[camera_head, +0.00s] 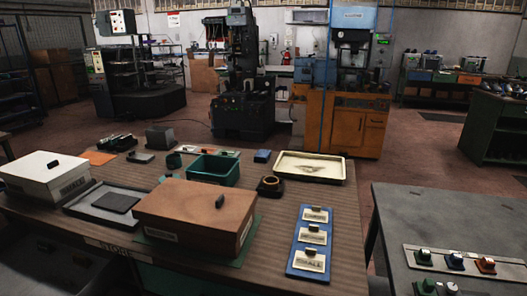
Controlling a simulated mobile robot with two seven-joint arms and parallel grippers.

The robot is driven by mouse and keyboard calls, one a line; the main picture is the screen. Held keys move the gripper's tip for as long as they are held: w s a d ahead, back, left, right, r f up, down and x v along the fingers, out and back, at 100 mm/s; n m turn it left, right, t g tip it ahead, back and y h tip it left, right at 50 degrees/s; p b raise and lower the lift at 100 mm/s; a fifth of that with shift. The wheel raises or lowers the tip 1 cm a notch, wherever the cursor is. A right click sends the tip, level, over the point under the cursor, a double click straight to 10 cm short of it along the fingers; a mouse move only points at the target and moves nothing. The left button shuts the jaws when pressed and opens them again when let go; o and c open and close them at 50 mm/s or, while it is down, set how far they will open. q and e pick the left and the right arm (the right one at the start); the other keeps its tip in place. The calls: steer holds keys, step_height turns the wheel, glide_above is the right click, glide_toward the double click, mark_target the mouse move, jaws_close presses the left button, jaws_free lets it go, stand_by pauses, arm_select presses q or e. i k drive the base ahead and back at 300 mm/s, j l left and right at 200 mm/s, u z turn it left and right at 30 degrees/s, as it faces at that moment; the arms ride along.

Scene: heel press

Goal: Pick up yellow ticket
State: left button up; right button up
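Three pale cream tickets, each with printed lettering and a small dark knob, lie in a row on a blue board (291,268) near the table's right front edge. They are the far ticket (317,214), the middle ticket (313,236) and the near ticket (310,262). None is a strong yellow, and I cannot tell which one is the yellow ticket. The lettering is too small to read surely. Neither of my grippers shows in the head view.
A brown lidded box (180,212) and a white lidded box (42,181) stand on the brown table (270,225), with a dark tray (88,212) between them. Behind are a green bin (213,180) and a cream tray (330,175). A grey table (420,205) stands at right.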

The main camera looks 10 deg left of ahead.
mark_target(81, 261)
steer(key=k+j+u, duration=0.1)
steer(key=j+u, duration=1.15)
